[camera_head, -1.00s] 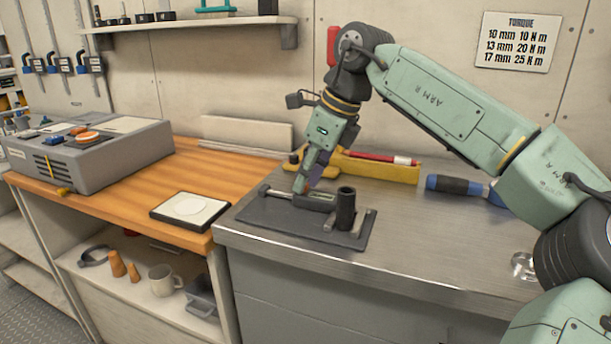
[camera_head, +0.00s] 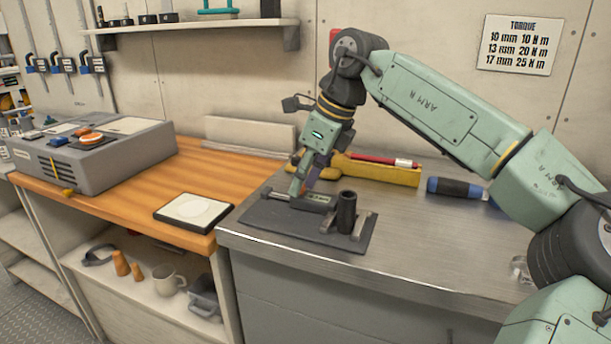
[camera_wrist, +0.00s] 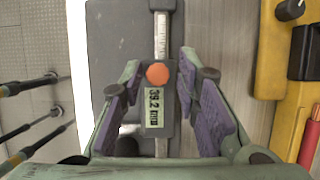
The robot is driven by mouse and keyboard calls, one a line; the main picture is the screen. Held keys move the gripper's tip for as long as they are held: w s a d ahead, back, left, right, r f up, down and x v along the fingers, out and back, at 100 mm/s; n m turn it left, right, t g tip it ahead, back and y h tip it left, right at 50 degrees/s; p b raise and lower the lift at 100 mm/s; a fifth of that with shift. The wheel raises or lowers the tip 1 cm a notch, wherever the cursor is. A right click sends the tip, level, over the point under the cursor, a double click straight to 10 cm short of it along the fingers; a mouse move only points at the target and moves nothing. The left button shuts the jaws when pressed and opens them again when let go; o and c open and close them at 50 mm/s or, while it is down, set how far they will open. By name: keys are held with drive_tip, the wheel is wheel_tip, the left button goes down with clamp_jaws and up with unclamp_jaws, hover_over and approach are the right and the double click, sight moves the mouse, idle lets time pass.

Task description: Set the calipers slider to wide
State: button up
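The calipers (camera_head: 312,203) lie on a dark mat (camera_head: 262,222) on the steel bench top. In the wrist view their scale beam (camera_wrist: 162,38) runs up the picture. The slider (camera_wrist: 157,90) carries an orange knob (camera_wrist: 157,74) and a display (camera_wrist: 154,108) that seems to read 39.2 mm, turned sideways. My gripper (camera_head: 300,187) is low over the calipers, pointing down. In the wrist view my gripper (camera_wrist: 159,88) is open, with a purple-padded finger on each side of the slider and gaps between. The lower end of the calipers is partly hidden.
A dark upright cylinder (camera_head: 346,212) stands close right of the calipers. A yellow tool holder (camera_head: 385,171) and a blue-handled tool (camera_head: 455,187) lie behind. A grey box (camera_head: 95,155) and a white-topped pad (camera_head: 193,210) are on the wooden bench at left.

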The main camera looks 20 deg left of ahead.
sight(325, 198)
drive_tip(key=shift+o, duration=1.2)
drive_tip(key=shift+s+a+f, duration=0.1)
drive_tip(key=shift+s+a, duration=0.05)
drive_tip(key=shift+s, duration=0.15)
drive_tip(key=shift+w, duration=0.15)
drive_tip(key=shift+d+r, duration=0.2)
drive_tip(key=shift+r, duration=0.25)
drive_tip(key=v, duration=1.1)
drive_tip(key=shift+r, duration=0.1)
